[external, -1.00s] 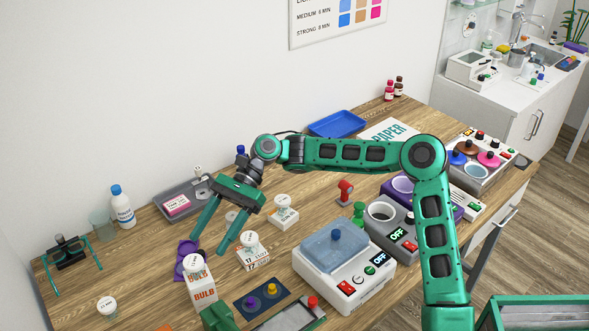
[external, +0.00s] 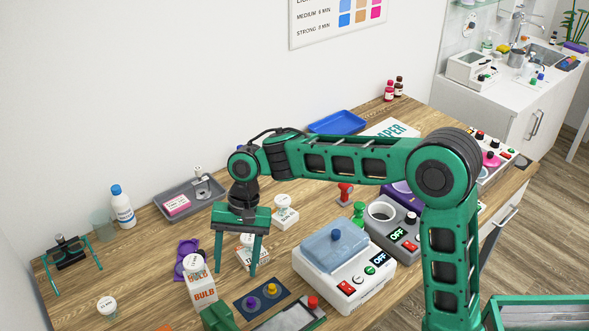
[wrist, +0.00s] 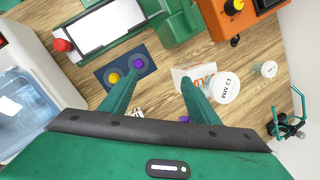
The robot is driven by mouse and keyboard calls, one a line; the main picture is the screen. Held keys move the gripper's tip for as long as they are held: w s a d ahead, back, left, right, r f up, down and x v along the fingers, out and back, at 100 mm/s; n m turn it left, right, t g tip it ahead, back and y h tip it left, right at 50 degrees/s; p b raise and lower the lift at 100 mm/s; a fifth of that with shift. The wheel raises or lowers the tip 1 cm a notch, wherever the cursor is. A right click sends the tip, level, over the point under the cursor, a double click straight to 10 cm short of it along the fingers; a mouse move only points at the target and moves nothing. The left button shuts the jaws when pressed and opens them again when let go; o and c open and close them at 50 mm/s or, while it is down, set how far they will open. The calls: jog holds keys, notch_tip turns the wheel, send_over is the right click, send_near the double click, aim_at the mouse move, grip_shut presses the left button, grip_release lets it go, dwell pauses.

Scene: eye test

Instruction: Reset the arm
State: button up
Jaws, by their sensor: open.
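My gripper (external: 236,268) is open, with its two green fingers spread and pointing down over the wooden table (external: 130,262). In the wrist view the fingers (wrist: 152,88) stand apart with nothing held between them. A second small white box (external: 246,257) is partly hidden behind the fingers. I cannot tell how high the fingertips are above the table.
A white device with a blue lid (external: 334,246) stands right of my gripper. A dark pad with yellow and purple knobs (external: 262,299) lies in front. A grey tray (external: 180,206), a white bottle (external: 122,207) and a blue tray (external: 338,122) stand towards the wall.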

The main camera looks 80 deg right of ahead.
jog(key=s+a+f+n+h, duration=0.1)
jog(key=s+a+n, duration=0.2)
jog(key=s, duration=0.7)
jog(key=s+a+f+n+g+h, duration=0.1)
jog(key=s+a+f+n, duration=0.1)
jog(key=s, duration=0.9)
jog(key=s+a+f+n+h, duration=0.1)
jog(key=s+a+n, duration=0.3)
jog(key=s, duration=0.6)
jog(key=shift+s+a+f+n+g, duration=0.3)
jog(key=shift+a+f+n, duration=0.1)
jog(key=shift+f, duration=0.1)
